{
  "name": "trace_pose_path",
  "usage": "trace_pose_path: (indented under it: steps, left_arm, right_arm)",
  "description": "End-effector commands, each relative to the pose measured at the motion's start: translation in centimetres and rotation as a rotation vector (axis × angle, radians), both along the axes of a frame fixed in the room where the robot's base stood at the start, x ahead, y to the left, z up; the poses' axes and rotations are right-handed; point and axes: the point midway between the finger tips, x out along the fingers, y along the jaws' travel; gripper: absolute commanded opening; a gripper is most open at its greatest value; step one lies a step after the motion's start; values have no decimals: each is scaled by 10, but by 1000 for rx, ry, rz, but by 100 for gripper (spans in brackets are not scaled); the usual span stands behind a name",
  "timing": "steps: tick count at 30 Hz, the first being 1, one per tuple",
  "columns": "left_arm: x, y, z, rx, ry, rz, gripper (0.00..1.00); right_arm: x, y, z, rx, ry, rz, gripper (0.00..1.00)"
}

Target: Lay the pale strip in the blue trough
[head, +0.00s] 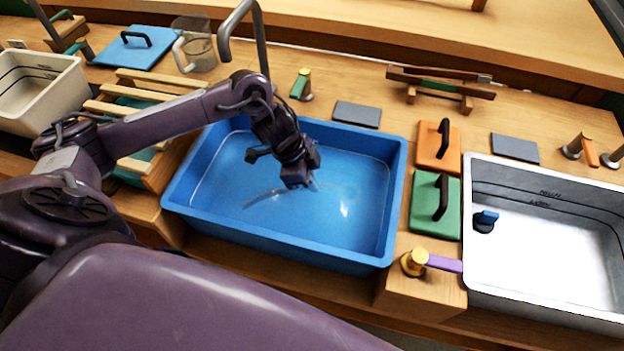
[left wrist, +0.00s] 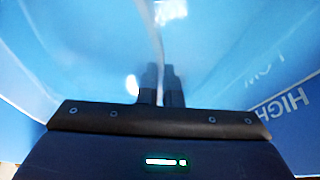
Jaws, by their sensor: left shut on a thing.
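The blue trough (head: 385,240) stands in the middle of the bench in the head view, its inside bright and glossy. My left gripper (head: 309,184) reaches down inside it, near its middle. The pale strip (head: 262,198) shows faintly beside the fingertips, running left from them over the trough's blue floor. In the left wrist view the fingers (left wrist: 160,85) are closed together on the strip (left wrist: 154,32), which runs up from them as a thin, pale, curved band. I cannot tell whether the strip touches the floor. My right gripper is not in view.
A grey-white basin (head: 545,285) stands at the right, a cream basin (head: 35,95) at the far left. Green (head: 422,215) and orange (head: 430,150) handled lids lie right of the trough. A bent pipe (head: 260,45) and a clear jug (head: 203,52) stand behind it.

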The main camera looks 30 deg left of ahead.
Motion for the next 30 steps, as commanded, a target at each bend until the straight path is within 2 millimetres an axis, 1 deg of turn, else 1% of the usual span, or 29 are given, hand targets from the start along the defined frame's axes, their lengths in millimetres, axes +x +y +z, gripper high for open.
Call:
trace_pose_path:
  steps: [10,11,12,16,25,28,30]
  left_arm:
    - [0,0,-1,0,0,0,0]
    - [0,0,-1,0,0,0,9]
    - [0,0,-1,0,0,0,14]
    - [0,0,-1,0,0,0,31]
    - [0,1,2,0,-1,0,31]
    - [-1,5,12,1,-2,1,31]
    - [-3,9,23,1,-3,-1,31]
  right_arm:
    - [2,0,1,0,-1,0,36]
    - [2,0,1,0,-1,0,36]
    - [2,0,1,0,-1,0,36]
    - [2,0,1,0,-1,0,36]
    - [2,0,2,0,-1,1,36]
    - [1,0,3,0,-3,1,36]
    - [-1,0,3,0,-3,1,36]
